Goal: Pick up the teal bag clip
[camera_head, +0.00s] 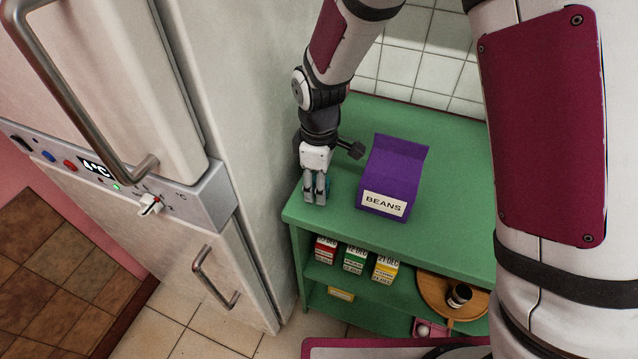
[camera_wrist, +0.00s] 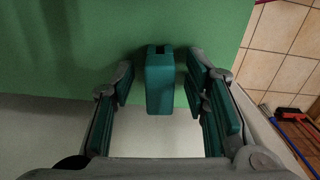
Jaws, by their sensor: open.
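The teal bag clip (camera_wrist: 160,88) is a small upright block with a dark slot in its top end, seen in the wrist view over the green shelf top. My gripper (camera_wrist: 161,92) is open, with one teal-padded finger on each side of the clip and a visible gap on both sides. The clip sits slightly nearer the right finger. In the head view my gripper (camera_head: 315,190) points down at the left end of the shelf top. There the clip is mostly hidden by the fingers, and I cannot tell it from the teal pads.
A purple BEANS bag (camera_head: 393,172) stands on the green shelf (camera_head: 460,232) right of my gripper. A fridge (camera_head: 240,110) rises close on the left. Small cartons (camera_head: 354,260) and a round wooden board (camera_head: 436,305) are on a lower level. Brooms (camera_wrist: 290,120) lie at right.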

